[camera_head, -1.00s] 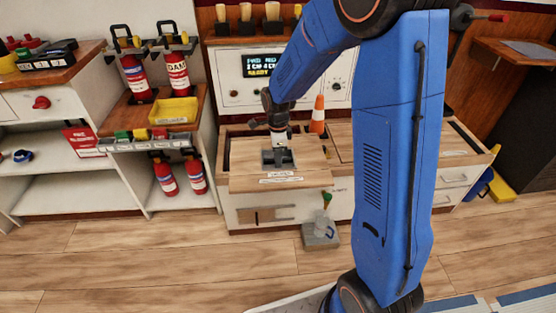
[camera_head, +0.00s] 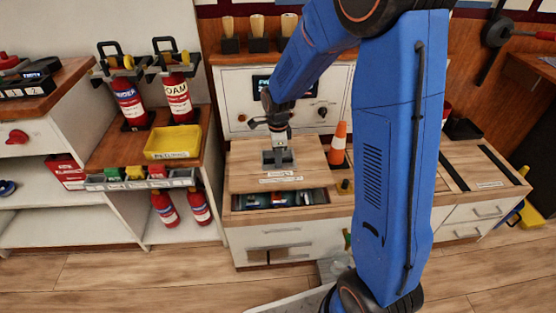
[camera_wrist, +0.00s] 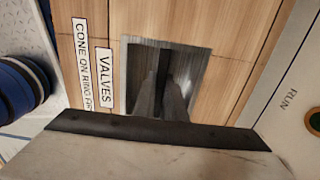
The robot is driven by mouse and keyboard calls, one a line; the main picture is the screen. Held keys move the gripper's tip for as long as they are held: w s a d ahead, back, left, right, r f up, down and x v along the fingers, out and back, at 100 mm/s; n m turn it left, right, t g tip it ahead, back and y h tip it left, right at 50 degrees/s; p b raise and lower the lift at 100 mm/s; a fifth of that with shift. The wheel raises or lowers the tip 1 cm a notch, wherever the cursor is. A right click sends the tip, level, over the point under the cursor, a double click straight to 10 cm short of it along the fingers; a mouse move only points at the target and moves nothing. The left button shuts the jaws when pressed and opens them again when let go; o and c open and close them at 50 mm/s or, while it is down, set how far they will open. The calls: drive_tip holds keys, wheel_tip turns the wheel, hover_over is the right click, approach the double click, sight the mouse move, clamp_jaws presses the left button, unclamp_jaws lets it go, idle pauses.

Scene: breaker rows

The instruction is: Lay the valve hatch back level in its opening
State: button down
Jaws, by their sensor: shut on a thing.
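The valve hatch (camera_head: 245,180) is a light wooden panel with a grey metal recess and white labels at its front edge. Its VALVES label (camera_wrist: 105,78) reads in the wrist view. My gripper (camera_head: 279,157) is shut on the grip in the recess; its fingers (camera_wrist: 163,90) show there in the wrist view. The hatch lies over the back part of its opening (camera_head: 238,201), whose front strip is uncovered, with small coloured items inside. Whether the hatch is raised or resting I cannot tell.
An orange cone (camera_head: 338,150) stands just right of the hatch. The white control panel (camera_head: 240,95) rises behind it. Blue rounded items (camera_wrist: 22,88) show beside the hatch in the wrist view. A yellow bin (camera_head: 173,143) and fire extinguishers (camera_head: 178,95) stand at the left.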

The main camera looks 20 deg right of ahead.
idle(0.3)
drive_tip(key=shift+f, duration=2.85)
drive_tip(key=shift+f, duration=2.35)
drive_tip(key=c, duration=1.7)
unclamp_jaws()
wheel_tip(320, 180, up, 17)
drive_tip(key=shift+f, duration=0.15)
drive_tip(key=shift+r, duration=0.4)
